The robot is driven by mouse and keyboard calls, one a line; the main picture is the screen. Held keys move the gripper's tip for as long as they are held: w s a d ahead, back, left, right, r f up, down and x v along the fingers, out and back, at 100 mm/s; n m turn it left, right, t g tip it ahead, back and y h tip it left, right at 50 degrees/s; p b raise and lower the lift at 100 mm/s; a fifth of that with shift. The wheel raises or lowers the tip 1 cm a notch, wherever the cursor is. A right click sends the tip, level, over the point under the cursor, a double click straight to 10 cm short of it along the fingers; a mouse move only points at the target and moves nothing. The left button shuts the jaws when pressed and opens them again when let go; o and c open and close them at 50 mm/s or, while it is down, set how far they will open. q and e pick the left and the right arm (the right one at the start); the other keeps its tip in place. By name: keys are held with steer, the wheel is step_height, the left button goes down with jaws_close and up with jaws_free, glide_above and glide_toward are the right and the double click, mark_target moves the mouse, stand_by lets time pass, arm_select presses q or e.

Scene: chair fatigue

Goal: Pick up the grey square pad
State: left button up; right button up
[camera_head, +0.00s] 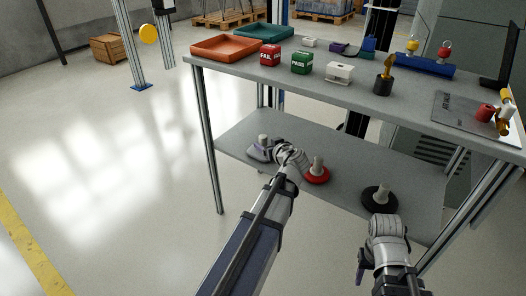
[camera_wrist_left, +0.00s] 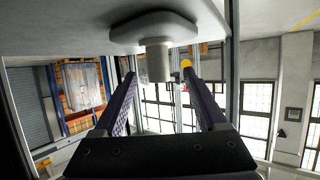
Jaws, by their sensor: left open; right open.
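The grey square pad (camera_wrist_left: 150,27) shows at the top of the left wrist view, with a pale cylindrical stem (camera_wrist_left: 158,62) standing out from it. In the head view the pad sits at the left of the lower shelf, partly hidden by my left gripper (camera_head: 271,151). My left gripper is open, and in the wrist view its two fingers (camera_wrist_left: 160,78) reach toward the pad on either side of the stem, with a gap visible. My right gripper (camera_head: 366,266) is open and empty near the front of the lower shelf; its fingers are mostly hidden.
A round red pad (camera_head: 318,177) and a round black pad (camera_head: 379,199) with stems stand to the right on the lower shelf (camera_head: 345,150). The table top (camera_head: 225,70) overhangs, carrying an orange tray (camera_head: 225,46), red and green boxes and other items. A table leg (camera_head: 202,140) stands left.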

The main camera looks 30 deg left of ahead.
mark_target(265, 142)
arm_select(q)
steer(key=b+x, duration=0.2)
steer(key=x, duration=0.2)
steer(key=shift+w+f, duration=0.2)
steer(key=shift+f, duration=0.05)
steer(key=shift+w+a, duration=0.2)
steer(key=shift+a, duration=0.1)
jaws_close()
stand_by(0.4)
